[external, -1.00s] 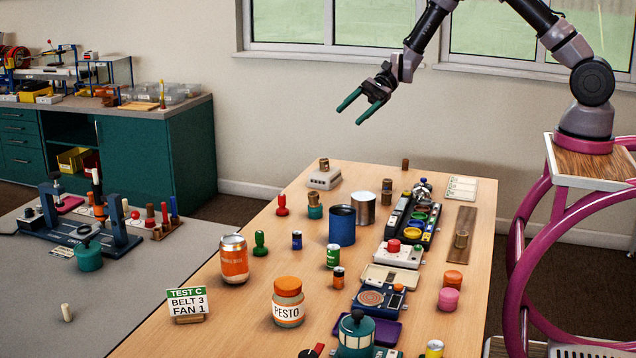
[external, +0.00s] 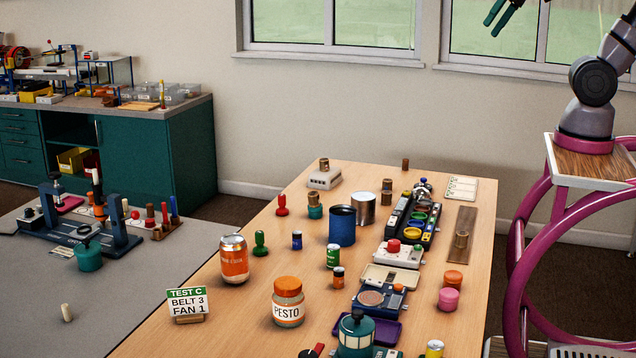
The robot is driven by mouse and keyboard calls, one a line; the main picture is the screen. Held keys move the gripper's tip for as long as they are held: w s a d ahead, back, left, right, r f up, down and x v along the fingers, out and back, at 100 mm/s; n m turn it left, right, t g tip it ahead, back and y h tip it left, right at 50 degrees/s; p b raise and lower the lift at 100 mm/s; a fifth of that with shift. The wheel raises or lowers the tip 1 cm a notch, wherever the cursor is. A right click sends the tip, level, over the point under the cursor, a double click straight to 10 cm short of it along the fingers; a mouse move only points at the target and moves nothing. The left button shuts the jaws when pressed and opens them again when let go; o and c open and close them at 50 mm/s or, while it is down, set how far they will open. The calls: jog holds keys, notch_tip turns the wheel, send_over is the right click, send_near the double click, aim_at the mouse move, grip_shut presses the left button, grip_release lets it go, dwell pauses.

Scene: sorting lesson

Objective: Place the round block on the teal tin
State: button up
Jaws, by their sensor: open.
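A small teal tin (external: 315,212) stands on the wooden table left of the blue can. A brown round block (external: 313,198) rests on top of it. I cannot tell which of these the task means. My gripper (external: 494,25) is open and empty at the top of the view, high above and behind the table, partly cut off by the frame.
A blue can (external: 342,228) and a silver can (external: 364,208) stand close to the teal tin. An orange can (external: 234,260), a pesto jar (external: 288,302) and a sign (external: 187,304) fill the front left. The table's back left is fairly clear.

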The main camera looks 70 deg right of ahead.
jog(key=shift+n+t+h, duration=0.4)
jog(key=shift+t+h, duration=0.2)
jog(key=s+d, duration=0.1)
jog(key=s, duration=0.1)
jog(key=s+d, duration=0.1)
jog(key=shift+s+d+r, duration=0.1)
jog(key=shift+s+r, duration=0.1)
jog(key=shift+s, duration=0.15)
